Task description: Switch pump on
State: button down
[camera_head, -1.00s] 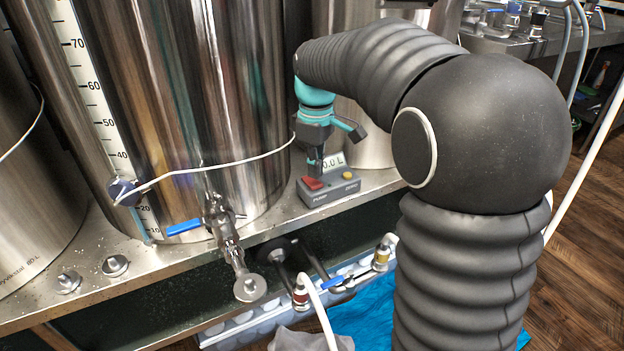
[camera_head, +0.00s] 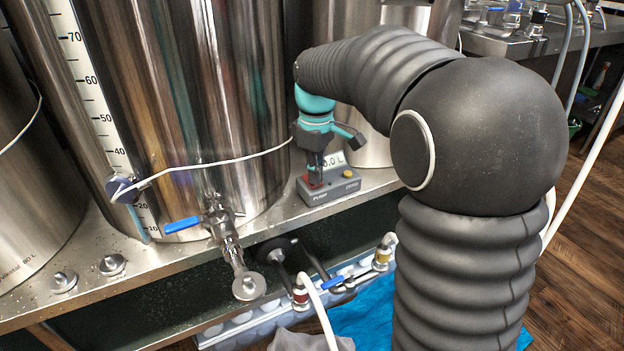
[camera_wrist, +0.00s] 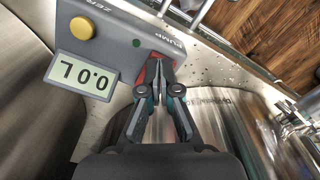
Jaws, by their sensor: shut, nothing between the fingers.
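The pump control box (camera_head: 338,190) is grey and stands on the steel shelf, with a red rocker switch, a yellow button (camera_head: 348,174) and a display reading 0.0 L. My gripper (camera_head: 315,182) points down at the red switch and partly covers it. In the wrist view my gripper (camera_wrist: 157,62) is shut and empty, with its fingertips over the red switch (camera_wrist: 152,70). They look to be at or just above its surface; contact cannot be told. A small dark green dot (camera_wrist: 136,43) sits beside the switch. The display (camera_wrist: 82,76) and yellow button (camera_wrist: 82,28) are clear of my fingers.
A large steel kettle (camera_head: 190,100) with a level scale stands left of the box. Its valve has a blue handle (camera_head: 182,225). A white cord crosses the kettle's front. The shelf's front edge (camera_head: 330,208) is close to the box. Hoses and fittings lie below.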

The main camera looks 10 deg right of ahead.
jog(key=shift+f, duration=0.15)
notch_tip(320, 180, up, 6)
jog(key=p, duration=0.5)
jog(key=shift+p, duration=0.35)
